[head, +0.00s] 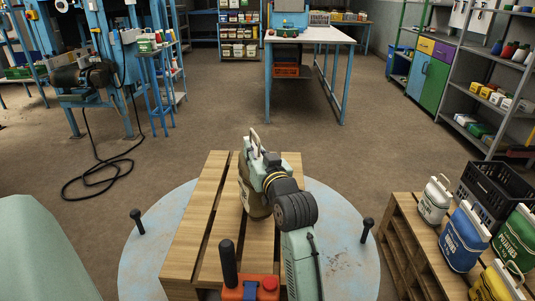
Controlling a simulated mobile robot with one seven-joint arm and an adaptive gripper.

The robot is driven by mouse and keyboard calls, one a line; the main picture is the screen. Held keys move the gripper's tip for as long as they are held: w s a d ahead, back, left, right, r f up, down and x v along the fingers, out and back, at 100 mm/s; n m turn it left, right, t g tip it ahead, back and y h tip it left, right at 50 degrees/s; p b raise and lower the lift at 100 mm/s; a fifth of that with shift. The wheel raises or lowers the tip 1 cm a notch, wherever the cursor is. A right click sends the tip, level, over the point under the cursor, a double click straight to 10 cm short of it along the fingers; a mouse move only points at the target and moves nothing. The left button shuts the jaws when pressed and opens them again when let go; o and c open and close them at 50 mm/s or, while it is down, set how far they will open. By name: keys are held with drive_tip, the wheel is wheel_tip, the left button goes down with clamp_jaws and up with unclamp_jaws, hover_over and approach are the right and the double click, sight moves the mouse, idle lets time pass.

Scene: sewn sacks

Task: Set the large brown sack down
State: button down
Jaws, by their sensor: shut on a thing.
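The large brown sack (245,192) is in the middle of the head view, over the wooden slatted pallet (197,225). It looks upright, and a pale strip sticks up at its top. My gripper (259,157) is shut on the sack near its top. My gripper and arm hide much of the sack's right side. I cannot tell whether its base touches the slats.
The pallet lies on a round blue platform (145,262) with black-knobbed posts. At right, another pallet (408,237) bears white, blue, green and yellow sacks and a black crate (492,190). A cable (88,180) lies on the floor at left. Floor beyond is clear.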

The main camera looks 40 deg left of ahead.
drive_tip(key=shift+a+r, duration=0.1)
drive_tip(key=shift+a, duration=0.25)
drive_tip(key=shift+f+p, duration=0.4)
drive_tip(key=shift+f, duration=1.3)
drive_tip(key=c, duration=1.9)
unclamp_jaws()
drive_tip(key=shift+f, duration=0.2)
drive_tip(key=shift+c, duration=0.2)
drive_tip(key=o, duration=0.5)
drive_tip(key=shift+c, duration=0.2)
